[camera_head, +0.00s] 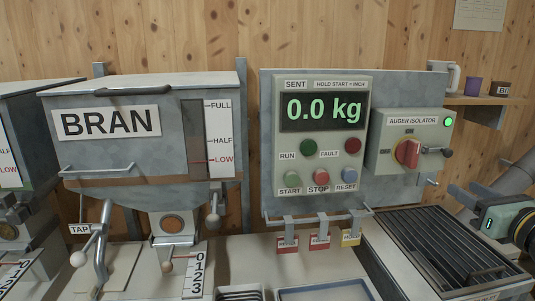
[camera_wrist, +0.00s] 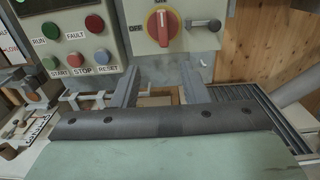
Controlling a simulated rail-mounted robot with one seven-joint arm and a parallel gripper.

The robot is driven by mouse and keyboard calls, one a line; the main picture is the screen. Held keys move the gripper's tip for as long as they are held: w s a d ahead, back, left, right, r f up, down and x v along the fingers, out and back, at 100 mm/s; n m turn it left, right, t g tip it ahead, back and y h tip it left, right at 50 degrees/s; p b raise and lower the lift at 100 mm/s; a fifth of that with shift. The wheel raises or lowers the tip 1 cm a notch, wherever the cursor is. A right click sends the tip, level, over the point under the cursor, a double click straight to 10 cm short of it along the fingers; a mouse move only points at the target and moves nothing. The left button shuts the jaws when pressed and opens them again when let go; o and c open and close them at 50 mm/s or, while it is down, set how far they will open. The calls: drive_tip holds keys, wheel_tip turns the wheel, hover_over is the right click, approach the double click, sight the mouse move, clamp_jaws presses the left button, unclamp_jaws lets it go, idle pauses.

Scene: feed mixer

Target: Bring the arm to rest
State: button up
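My gripper (camera_head: 466,197) shows at the right edge of the head view, above the right part of the dark grate, with its pale green body and part of my arm cut off by the frame. In the wrist view my gripper (camera_wrist: 158,78) has its two grey fingers well apart. Nothing is held between them. The fingers point toward the wall panel, below the auger isolator (camera_head: 410,142), whose red knob (camera_wrist: 163,27) shows at the top of the wrist view. I cannot tell the exact gap to the panel.
The control box (camera_head: 320,130) reads 0.0 kg. Red and yellow tags (camera_head: 320,242) hang from a rail below it. The slatted grate (camera_head: 440,250) lies beneath my gripper. A shelf (camera_head: 485,100) with cups is above. The bran hopper (camera_head: 140,130) stands left.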

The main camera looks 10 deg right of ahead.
drive_tip(key=w+a+f+n+g+y+p, duration=0.1)
drive_tip(key=a+f+n+g+y, duration=0.15)
drive_tip(key=a+f+n, duration=0.4)
drive_tip(key=w+a+f+n+g+y, duration=0.1)
drive_tip(key=a+f+n+g+y, duration=0.2)
drive_tip(key=a, duration=0.6)
drive_tip(key=w+a+f+n+g+y+p, duration=0.1)
drive_tip(key=a+f+n+g, duration=0.3)
drive_tip(key=a, duration=0.3)
drive_tip(key=s+a+f+n+g+h+p, duration=0.1)
drive_tip(key=s+a+f+n+g+h, duration=0.2)
drive_tip(key=n, duration=0.8)
drive_tip(key=s+a+f+n+g+h+p, duration=0.1)
drive_tip(key=s+a+f+n+g+h, duration=0.2)
drive_tip(key=n, duration=0.9)
drive_tip(key=shift+s+a+f+g, duration=0.95)
drive_tip(key=shift+s+a+f, duration=1.05)
drive_tip(key=shift+s, duration=1.25)
